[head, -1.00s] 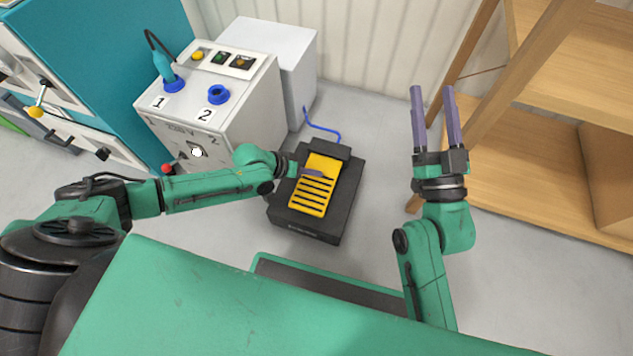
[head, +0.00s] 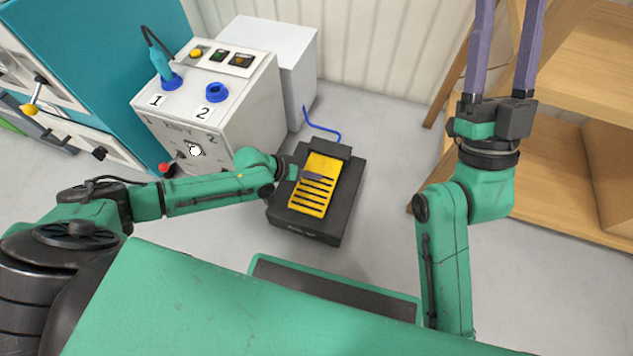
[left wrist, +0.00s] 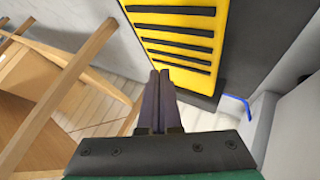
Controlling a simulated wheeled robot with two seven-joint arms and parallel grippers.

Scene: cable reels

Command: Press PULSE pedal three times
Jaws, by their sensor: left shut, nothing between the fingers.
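The yellow pedal (head: 318,185) with dark slots sits on a black base (head: 345,208) on the floor. It also fills the top of the left wrist view (left wrist: 178,28). My left gripper (head: 313,177) is shut and empty, with its fingertips over the pedal's upper middle in the head view. In the left wrist view the two fingers (left wrist: 158,85) are together, pointing at the pedal. I cannot tell whether they touch it. My right gripper (head: 505,45) is raised at the right, its fingers wide apart and empty, their tips cut off by the top edge.
A grey box with sockets labelled 1 (head: 171,82) and 2 (head: 217,93) stands left of the pedal. A blue cable (head: 325,130) runs behind the pedal. A wooden shelf (head: 570,170) stands at the right. Bare floor lies around the pedal base.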

